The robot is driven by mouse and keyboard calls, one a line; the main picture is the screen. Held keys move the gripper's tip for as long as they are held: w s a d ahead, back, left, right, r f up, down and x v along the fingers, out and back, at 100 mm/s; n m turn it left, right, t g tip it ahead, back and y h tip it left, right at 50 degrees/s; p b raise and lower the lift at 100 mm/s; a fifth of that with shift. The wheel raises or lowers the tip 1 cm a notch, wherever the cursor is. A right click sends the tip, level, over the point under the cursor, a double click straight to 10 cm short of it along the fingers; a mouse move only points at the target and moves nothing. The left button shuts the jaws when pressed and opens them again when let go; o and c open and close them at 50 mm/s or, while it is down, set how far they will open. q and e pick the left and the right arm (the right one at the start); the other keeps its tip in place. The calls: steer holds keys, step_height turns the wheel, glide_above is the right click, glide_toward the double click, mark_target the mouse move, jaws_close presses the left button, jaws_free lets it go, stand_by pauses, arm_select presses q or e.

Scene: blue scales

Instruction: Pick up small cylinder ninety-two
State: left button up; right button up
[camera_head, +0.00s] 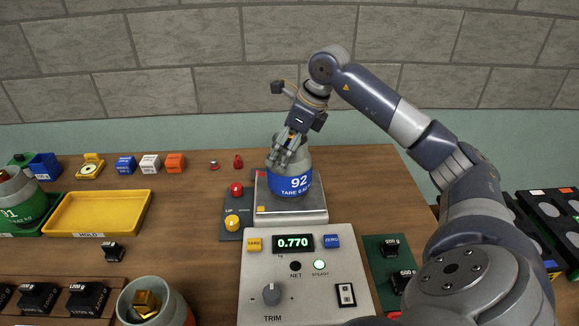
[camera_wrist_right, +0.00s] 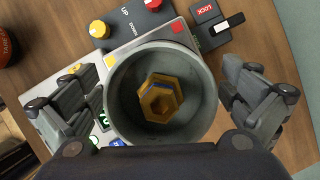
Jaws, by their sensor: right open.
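Cylinder ninety-two (camera_head: 302,184) is a grey open-topped container with a blue band marked "92". It stands upright on the silver weighing plate (camera_head: 312,216). In the right wrist view I look down into the cylinder (camera_wrist_right: 118,105), and brass hex nuts (camera_wrist_right: 158,100) lie inside. My right gripper (camera_head: 284,153) is at the top of the cylinder. Its fingers are spread wide; in the wrist view the gripper (camera_wrist_right: 158,92) has one finger left and one right of the rim, with gaps showing. My left gripper is not in view.
The control box (camera_head: 347,283) in front reads 0.770. A red-and-yellow button panel (camera_head: 232,229) stands left of the plate. A yellow tray (camera_head: 98,214), another cylinder (camera_head: 22,205) with a green band, and a grey container (camera_head: 160,290) holding brass stand left. Small blocks line the back.

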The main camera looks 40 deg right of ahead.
steer(key=shift+x, duration=0.85)
steer(key=shift+r, duration=0.1)
steer(key=c, duration=1.6)
steer(key=shift+d+r, duration=0.1)
steer(key=shift+c, duration=1.2)
steer(key=shift+r, duration=0.1)
